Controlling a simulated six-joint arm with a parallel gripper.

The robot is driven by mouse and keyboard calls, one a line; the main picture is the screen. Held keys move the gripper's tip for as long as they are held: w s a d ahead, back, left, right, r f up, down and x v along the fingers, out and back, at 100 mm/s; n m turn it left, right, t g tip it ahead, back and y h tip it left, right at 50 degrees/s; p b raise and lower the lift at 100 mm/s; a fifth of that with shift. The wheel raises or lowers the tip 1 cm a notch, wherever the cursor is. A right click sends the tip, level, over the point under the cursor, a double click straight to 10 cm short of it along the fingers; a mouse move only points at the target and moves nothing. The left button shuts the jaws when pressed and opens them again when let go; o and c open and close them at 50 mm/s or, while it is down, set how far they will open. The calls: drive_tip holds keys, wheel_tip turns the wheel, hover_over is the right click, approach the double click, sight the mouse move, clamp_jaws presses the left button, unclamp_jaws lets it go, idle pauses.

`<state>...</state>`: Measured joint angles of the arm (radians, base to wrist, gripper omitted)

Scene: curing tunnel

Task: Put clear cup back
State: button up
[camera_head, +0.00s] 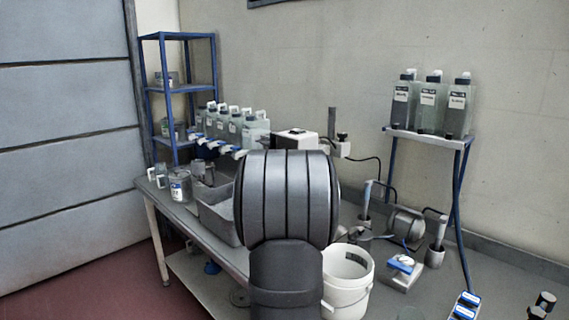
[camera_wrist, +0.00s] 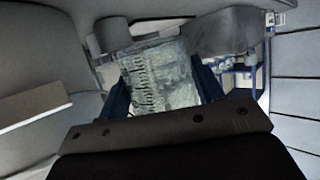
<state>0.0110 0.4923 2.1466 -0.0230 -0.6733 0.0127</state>
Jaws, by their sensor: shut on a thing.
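The clear cup (camera_wrist: 160,76) shows in the wrist view as a see-through vessel with dark graduation marks along one side. My gripper (camera_wrist: 163,90) is shut on it, with one blue finger on each side of the cup. In the head view my own arm hides both the gripper and the held cup. Another clear beaker-like vessel with a blue label (camera_head: 180,187) stands at the left end of the bench (camera_head: 222,262).
A grey tub (camera_head: 218,224) and a white bucket (camera_head: 347,285) flank my arm. Several clear bottles (camera_head: 232,128) stand behind. A blue shelf rack (camera_head: 178,86) is at back left. Three labelled bottles (camera_head: 430,104) stand on a raised shelf at right, above bench devices (camera_head: 405,222).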

drive_tip(key=shift+s+a+f, duration=0.1)
drive_tip(key=shift+s+f, duration=0.15)
drive_tip(key=shift+f, duration=0.45)
drive_tip(key=shift+s+f, duration=0.3)
drive_tip(key=shift+f, duration=0.45)
drive_tip(key=shift+s+a+f, duration=0.1)
drive_tip(key=shift+s+f, duration=0.15)
drive_tip(key=shift+f, duration=0.45)
